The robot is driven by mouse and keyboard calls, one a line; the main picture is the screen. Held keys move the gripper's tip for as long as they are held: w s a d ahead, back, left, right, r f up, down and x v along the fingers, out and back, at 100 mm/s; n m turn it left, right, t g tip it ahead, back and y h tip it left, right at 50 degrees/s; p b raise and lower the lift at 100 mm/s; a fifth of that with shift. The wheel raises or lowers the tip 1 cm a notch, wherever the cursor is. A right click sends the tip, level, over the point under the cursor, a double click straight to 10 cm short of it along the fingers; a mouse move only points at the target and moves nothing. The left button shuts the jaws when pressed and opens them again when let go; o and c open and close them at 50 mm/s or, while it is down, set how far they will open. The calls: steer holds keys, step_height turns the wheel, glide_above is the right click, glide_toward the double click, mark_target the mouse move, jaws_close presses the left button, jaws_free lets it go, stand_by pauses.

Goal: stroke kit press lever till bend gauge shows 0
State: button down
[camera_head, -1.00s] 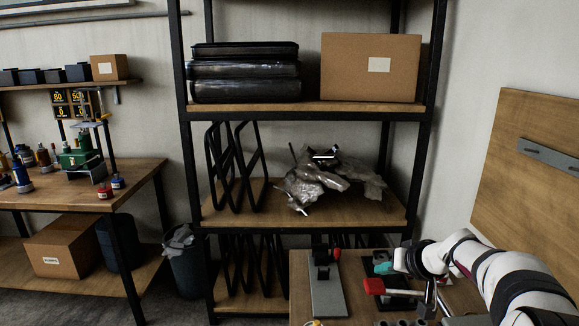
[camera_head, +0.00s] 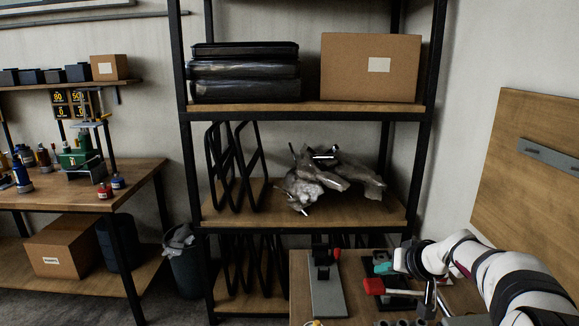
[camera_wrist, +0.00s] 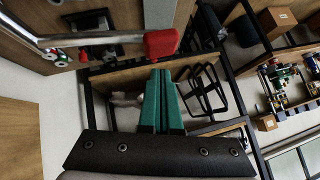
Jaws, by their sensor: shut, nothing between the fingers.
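A lever with a red knob (camera_head: 374,287) stands at the front right of the head view, over the wooden bench. In the wrist view its red knob (camera_wrist: 161,43) caps a grey metal rod that comes in from the left. My gripper (camera_head: 383,267) has teal fingers, shut and empty, just above and beside the knob. In the wrist view the closed fingertips of my gripper (camera_wrist: 160,72) lie close to the knob; I cannot tell whether they touch it. No gauge that I can identify as the bend gauge shows clearly.
A grey-based press (camera_head: 327,280) with a red-tipped handle stands left of the lever on the bench (camera_head: 300,265). A shelf rack (camera_head: 310,107) stands behind, with crumpled plastic (camera_head: 330,180) on its middle shelf. Small yellow-digit displays (camera_head: 72,104) hang above the far-left workbench.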

mark_target(381, 292)
steer(key=shift+a+f, duration=0.2)
steer(key=shift+f, duration=0.5)
steer(key=shift+a+f, duration=0.2)
steer(key=shift+f, duration=0.45)
steer(key=shift+a+f, duration=0.15)
steer(key=shift+f, duration=1.85)
steer(key=shift+d+r, duration=0.2)
steer(key=shift+r, duration=1.2)
steer(key=shift+d+r, duration=0.15)
steer(key=shift+r, duration=1.2)
step_height(381, 292, up, 6)
steer(key=d, duration=0.1)
steer(key=shift+d, duration=0.4)
steer(key=shift+f, duration=0.1)
